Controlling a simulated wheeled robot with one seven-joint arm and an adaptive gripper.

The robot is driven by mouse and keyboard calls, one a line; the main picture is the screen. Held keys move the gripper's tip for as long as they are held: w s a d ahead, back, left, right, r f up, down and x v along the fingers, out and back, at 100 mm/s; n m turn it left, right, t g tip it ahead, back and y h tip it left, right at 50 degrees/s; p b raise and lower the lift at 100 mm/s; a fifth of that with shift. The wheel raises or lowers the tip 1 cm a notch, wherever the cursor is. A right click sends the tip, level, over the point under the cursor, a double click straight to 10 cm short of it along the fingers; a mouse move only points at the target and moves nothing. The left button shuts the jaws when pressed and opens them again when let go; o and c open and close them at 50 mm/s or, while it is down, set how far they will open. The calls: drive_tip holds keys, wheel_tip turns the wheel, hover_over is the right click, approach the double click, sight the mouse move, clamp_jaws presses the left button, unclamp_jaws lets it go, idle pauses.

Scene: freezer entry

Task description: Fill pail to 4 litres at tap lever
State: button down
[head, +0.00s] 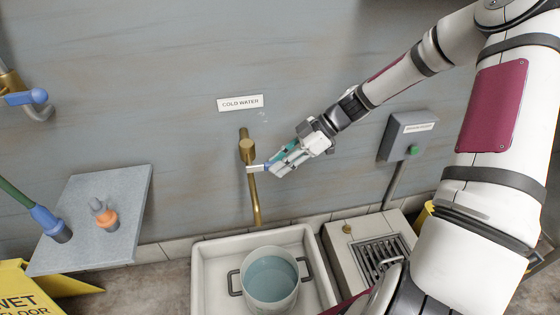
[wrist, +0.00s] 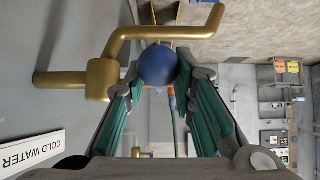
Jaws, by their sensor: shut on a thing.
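The brass tap (head: 247,150) sticks out from the grey wall under a cold water sign. Its brass body (wrist: 102,80) and curved spout show in the wrist view. My gripper (head: 272,165) is at the tap, its teal-padded fingers closed on the round blue knob of the tap lever (wrist: 157,66). In the head view the fingers mostly hide the knob. The grey pail (head: 270,298) stands upright in the white sink below the tap, with dark handles at its sides. Bluish water shows inside it. I cannot make out a falling stream or any litre marks.
The white sink (head: 209,285) stands on the floor by the wall. A drain grate (head: 380,255) and a grey wall box with a green button (head: 414,150) are to the right. A grey panel (head: 130,195) and yellow wet floor sign (head: 22,290) are at left.

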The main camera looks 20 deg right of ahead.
drive_tip(key=shift+w+d, duration=0.2)
drive_tip(key=c, duration=1.6)
unclamp_jaws()
drive_tip(key=shift+a, duration=0.1)
drive_tip(key=shift+s, duration=0.1)
drive_tip(key=v, duration=1.2)
